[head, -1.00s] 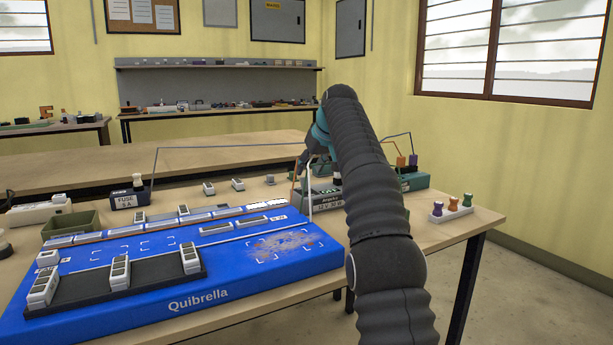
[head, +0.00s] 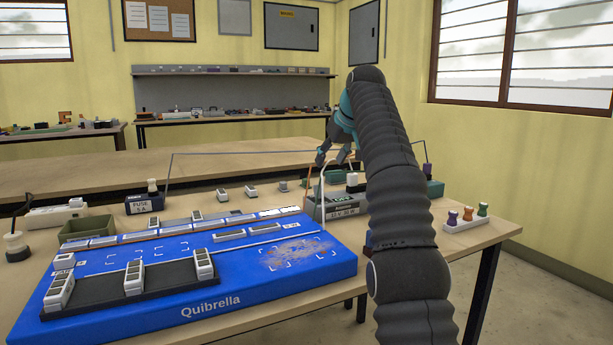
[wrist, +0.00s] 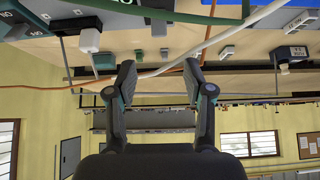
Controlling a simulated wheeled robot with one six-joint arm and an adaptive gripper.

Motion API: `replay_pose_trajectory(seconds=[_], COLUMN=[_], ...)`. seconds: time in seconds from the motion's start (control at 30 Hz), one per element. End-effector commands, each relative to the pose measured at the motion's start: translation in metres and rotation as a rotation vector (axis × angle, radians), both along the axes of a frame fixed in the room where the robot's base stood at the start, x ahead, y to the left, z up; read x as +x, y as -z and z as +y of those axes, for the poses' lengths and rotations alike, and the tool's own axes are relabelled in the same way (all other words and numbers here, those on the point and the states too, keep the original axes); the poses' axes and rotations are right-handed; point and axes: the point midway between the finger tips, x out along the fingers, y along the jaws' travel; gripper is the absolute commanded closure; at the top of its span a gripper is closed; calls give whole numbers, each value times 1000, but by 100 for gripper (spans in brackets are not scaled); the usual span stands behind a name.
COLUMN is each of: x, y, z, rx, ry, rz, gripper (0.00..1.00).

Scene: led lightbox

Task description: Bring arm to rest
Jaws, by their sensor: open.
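My arm, in a black ribbed sleeve, rises on the right side of the head view and reaches over the table (head: 470,236). My gripper (head: 333,158) is at its far end, above the back part of the table near a grey power box (head: 335,208). In the wrist view my gripper (wrist: 160,72) has its two fingers spread with a clear gap and nothing held between them. A pale cable (wrist: 190,62) crosses the wrist view by the fingertips; I cannot tell whether it touches them.
The blue Quibrella board (head: 330,268) carries a black rack (head: 100,295) with white switch modules. A fuse box (head: 144,202), a green bin (head: 88,228) and a strip of coloured knobs (head: 467,217) stand around it. Wires arch over the table near my gripper.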

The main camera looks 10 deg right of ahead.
Motion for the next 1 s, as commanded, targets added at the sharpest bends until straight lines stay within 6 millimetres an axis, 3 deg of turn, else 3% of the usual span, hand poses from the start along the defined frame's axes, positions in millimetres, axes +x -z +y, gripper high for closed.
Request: replay_pose_trajectory(seconds=[0.23,0.53,0.77,1.0], x=[-44,-124,-197,-280], y=[-17,-10,19,69], z=[7,13,16,18], rx=[9,12,9,1], ry=[53,129,180,226], rz=[25,61,86,110], gripper=[48,48,48,48])
